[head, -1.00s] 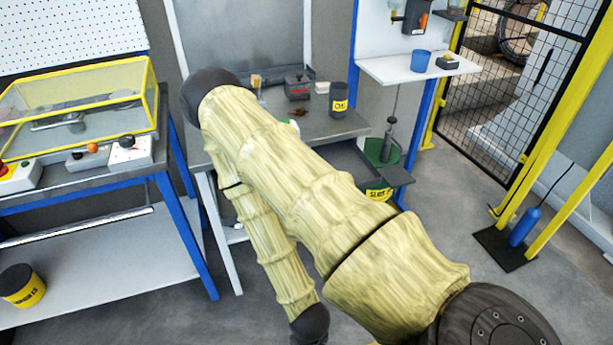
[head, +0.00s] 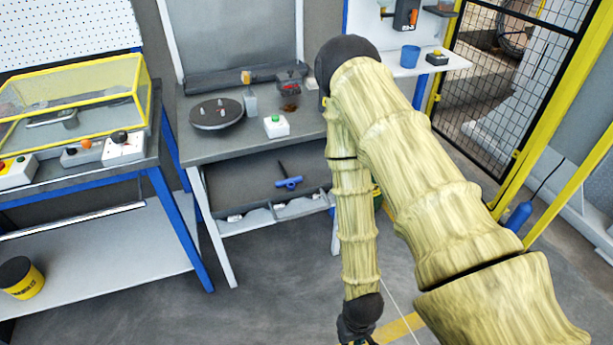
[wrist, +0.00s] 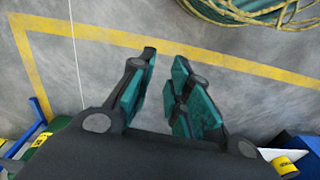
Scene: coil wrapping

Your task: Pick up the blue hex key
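The blue hex key (head: 289,183) has a blue T-shaped handle and a dark shaft. In the head view it lies on the grey lower shelf (head: 235,180) under the middle workbench, near the shelf's front. My gripper (wrist: 164,60) shows in the wrist view with its teal-padded fingers apart and nothing between them. It hangs above the floor. In the head view my gripper is mostly cut off at the bottom edge, in front of and to the right of the hex key. The hex key does not show in the wrist view.
The workbench top (head: 215,150) above the shelf carries a dark round turntable (head: 216,114) and a white box with a green button (head: 277,126). Open bins (head: 300,207) line the shelf's front edge. A coil of yellow-green hose (wrist: 250,10) lies on the floor.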

